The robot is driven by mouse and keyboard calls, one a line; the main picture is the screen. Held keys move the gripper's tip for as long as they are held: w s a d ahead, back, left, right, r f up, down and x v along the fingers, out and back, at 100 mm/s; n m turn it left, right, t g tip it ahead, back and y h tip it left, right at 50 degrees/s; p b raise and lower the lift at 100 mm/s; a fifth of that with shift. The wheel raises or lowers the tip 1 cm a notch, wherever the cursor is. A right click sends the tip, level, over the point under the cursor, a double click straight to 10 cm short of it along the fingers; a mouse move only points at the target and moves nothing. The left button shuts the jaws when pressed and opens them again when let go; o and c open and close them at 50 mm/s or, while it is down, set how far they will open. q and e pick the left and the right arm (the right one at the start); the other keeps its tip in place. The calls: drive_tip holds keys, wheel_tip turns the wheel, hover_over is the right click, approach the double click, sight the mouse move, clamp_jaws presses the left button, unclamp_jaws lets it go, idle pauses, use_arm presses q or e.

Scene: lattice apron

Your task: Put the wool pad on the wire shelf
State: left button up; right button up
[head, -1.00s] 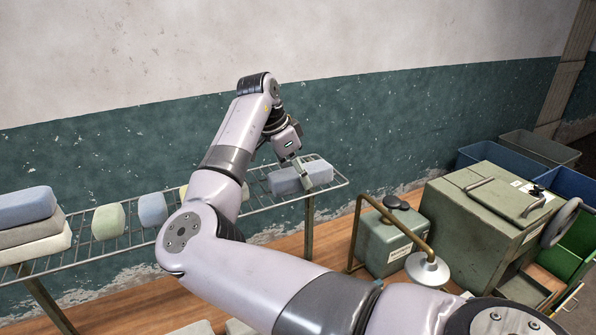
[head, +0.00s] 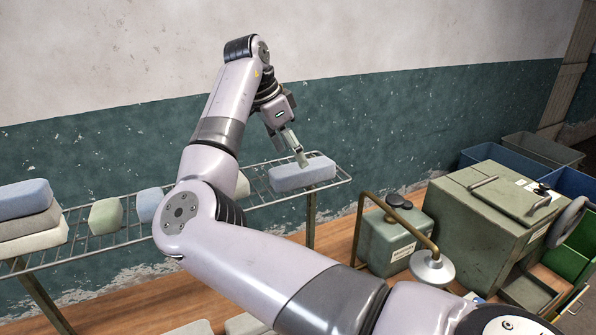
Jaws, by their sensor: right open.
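A grey-blue pad (head: 308,173), which I take to be the wool pad, lies flat on the right end of the wire shelf (head: 270,195). My right gripper (head: 298,156) is open, just above and behind the pad's left half, with its fingers pointing down towards it. I cannot tell from this angle whether a fingertip still touches the pad. My right arm hides the middle of the shelf. My left gripper is not in view.
On the shelf's left stands a stack of blue, grey and white pads (head: 30,215). A green block (head: 105,216) and a blue block (head: 149,204) stand beside it. Right of the shelf are a green canister (head: 392,240), a brass pipe and a large green machine (head: 490,215).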

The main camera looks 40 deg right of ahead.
drive_tip(key=b+v, duration=0.1)
drive_tip(key=v, duration=0.5)
drive_tip(key=shift+r, duration=0.3)
drive_tip(key=shift+a+f, duration=0.1)
